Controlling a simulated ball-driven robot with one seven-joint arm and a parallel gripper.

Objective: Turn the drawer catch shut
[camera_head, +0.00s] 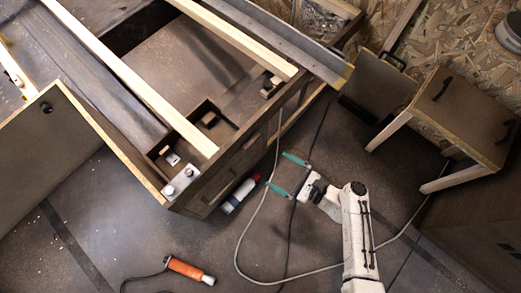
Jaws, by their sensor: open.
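My gripper (287,174) is open, its two teal fingers spread wide with nothing visible between them. It is beside the front side of a large dark wooden frame (235,168), over the floor. I cannot clearly make out a drawer catch. A small pale metal plate with round knobs (180,183) sits at the near corner of the frame, left of my gripper and apart from it.
A red and white bottle (240,195) lies on the floor against the frame. A grey cable (238,245) loops over the floor near my arm. An orange-handled tool (190,270) lies at the bottom. Pale wooden slats (150,95) span the frame. Open floor shows at lower left.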

